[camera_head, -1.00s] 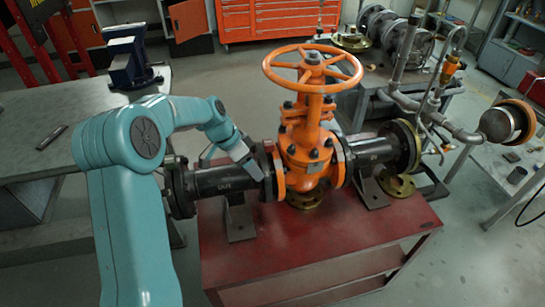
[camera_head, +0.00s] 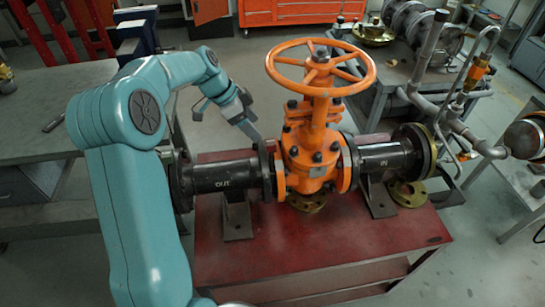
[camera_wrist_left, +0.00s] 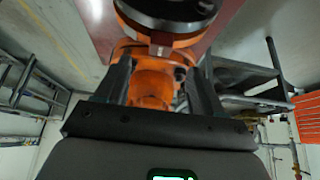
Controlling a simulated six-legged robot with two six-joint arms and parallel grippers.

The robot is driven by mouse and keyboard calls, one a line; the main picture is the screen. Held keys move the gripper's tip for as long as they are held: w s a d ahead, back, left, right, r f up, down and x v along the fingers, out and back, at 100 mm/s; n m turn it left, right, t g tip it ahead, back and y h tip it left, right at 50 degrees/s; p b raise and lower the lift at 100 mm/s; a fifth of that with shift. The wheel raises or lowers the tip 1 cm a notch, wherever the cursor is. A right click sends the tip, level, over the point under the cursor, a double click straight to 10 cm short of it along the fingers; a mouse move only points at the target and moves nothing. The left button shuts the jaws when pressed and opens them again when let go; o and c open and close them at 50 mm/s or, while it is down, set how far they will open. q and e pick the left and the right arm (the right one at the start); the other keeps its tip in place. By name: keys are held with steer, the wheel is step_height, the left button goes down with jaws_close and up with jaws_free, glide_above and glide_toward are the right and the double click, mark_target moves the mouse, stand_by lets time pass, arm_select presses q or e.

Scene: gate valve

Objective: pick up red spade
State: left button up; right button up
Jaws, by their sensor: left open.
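I cannot clearly make out the red spade in the head view. In the left wrist view a small dark reddish tab (camera_wrist_left: 160,44) shows at the edge of a dark round flange; I cannot tell whether it is the spade. The orange gate valve (camera_head: 310,160) stands with the black OUT pipe (camera_head: 222,178) bolted on its left. My left gripper (camera_head: 226,119) is open, above and behind the OUT pipe, near its flange (camera_head: 264,170) beside the valve. In the left wrist view nothing shows clamped between its fingers (camera_wrist_left: 160,88). My right gripper is not in view.
The orange handwheel (camera_head: 320,68) rises just right of my left gripper. The valve assembly stands on a red table (camera_head: 320,240), whose front is clear. The black IN pipe (camera_head: 393,162) is on the right. A grey workbench (camera_head: 40,110) is at left.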

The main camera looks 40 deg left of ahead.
mark_target(269, 141)
arm_select(q)
steer(key=x, duration=0.3)
steer(key=shift+s, duration=0.15)
steer(key=p+x, duration=0.1)
steer(key=x, duration=0.3)
steer(key=shift+w+d+f+p, duration=0.1)
steer(key=shift+w+f+p, duration=0.05)
steer(key=shift+w+p, duration=0.2)
steer(key=shift+w+d+f, duration=0.15)
steer(key=shift+w+f, duration=0.05)
steer(key=shift+f, duration=0.15)
jaws_close()
